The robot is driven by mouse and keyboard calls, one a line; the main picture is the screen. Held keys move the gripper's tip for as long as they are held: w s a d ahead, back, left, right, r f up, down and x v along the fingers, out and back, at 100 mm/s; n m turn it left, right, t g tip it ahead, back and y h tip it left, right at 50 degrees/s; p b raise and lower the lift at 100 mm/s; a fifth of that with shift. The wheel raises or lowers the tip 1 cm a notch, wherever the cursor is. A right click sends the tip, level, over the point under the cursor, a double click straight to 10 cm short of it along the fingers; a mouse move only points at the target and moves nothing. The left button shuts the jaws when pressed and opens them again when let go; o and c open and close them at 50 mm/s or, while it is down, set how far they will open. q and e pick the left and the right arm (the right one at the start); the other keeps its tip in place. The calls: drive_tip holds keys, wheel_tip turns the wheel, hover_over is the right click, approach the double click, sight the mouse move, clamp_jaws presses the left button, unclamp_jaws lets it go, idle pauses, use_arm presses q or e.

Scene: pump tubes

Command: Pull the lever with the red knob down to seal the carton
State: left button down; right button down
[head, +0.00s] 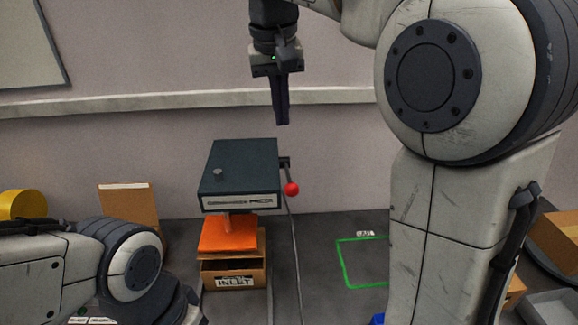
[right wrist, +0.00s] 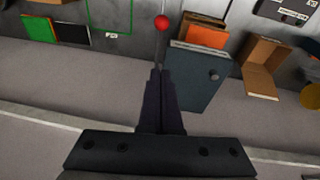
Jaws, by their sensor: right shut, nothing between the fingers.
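The lever's red knob (head: 291,189) sits at the right side of a dark box-shaped machine head (head: 240,170), at the end of a short dark arm. The knob also shows in the right wrist view (right wrist: 162,22), beyond my fingertips. An orange block (head: 228,236) is under the machine head, above an open cardboard carton (head: 234,277) labelled INLET. My right gripper (head: 282,122) is shut and empty, pointing down, above and apart from the knob. In the right wrist view its fingers (right wrist: 158,72) are together beside the machine head. My left gripper is not in view; only my left arm shows at lower left.
A green outlined square (head: 345,265) marks the table right of the machine. An open cardboard box (head: 128,208) and a yellow round object (head: 22,205) stand at left. More cardboard (head: 556,240) is at far right. A wall ledge (head: 150,102) runs behind.

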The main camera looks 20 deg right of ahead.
drive_tip(key=shift+s+a+f+p+x, duration=0.1)
drive_tip(key=shift+s+p+x, duration=0.35)
drive_tip(key=shift+x, duration=1.6)
drive_tip(key=shift+s+a+f+p+x, duration=0.1)
drive_tip(key=shift+s+p+x, duration=0.35)
drive_tip(key=shift+x, duration=1.55)
drive_tip(key=shift+s+a+f+p+x, duration=0.1)
drive_tip(key=shift+s+p+x, duration=0.35)
drive_tip(key=shift+x, duration=1.6)
